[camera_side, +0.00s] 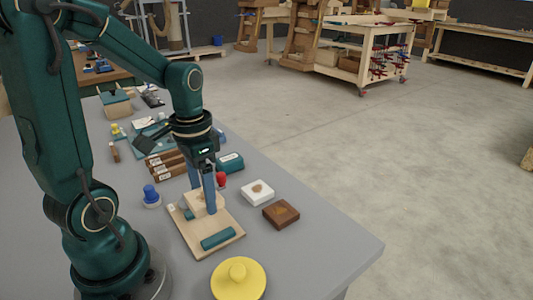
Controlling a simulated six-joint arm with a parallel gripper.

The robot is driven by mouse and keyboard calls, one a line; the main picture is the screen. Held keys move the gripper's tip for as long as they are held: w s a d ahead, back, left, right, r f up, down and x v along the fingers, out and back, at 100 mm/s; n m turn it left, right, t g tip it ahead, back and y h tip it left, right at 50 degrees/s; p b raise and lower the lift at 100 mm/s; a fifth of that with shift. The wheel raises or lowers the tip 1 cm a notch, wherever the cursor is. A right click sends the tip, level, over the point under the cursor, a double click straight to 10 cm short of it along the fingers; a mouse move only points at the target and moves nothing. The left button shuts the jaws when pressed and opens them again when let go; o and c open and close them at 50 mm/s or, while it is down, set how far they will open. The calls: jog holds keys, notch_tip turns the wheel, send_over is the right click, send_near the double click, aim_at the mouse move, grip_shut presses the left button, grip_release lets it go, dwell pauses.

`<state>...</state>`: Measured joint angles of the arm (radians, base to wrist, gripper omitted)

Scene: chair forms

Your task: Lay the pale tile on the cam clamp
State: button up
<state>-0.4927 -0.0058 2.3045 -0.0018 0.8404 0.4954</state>
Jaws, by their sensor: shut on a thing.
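My gripper (204,207) points down with its two blue fingers shut on a pale wooden tile (196,207), which has a brownish mark on top. The tile is over a light wooden board (187,238); I cannot tell whether it touches the board. A teal bar (218,239) lies on the board's near end, and a small pale piece is at its left edge. I cannot tell for sure which thing is the cam clamp. The fingers hide part of the tile and the board's middle.
A yellow knobbed disc (238,279) is in front, a blue knob (151,196) left. A red knob (221,180) and teal block (230,162) stand behind. The grey table's right front is clear.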

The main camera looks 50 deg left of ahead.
jog(key=shift+f, duration=2.6)
jog(key=shift+f, duration=0.1)
jog(key=o, duration=1.4)
jog(key=shift+r, duration=3)
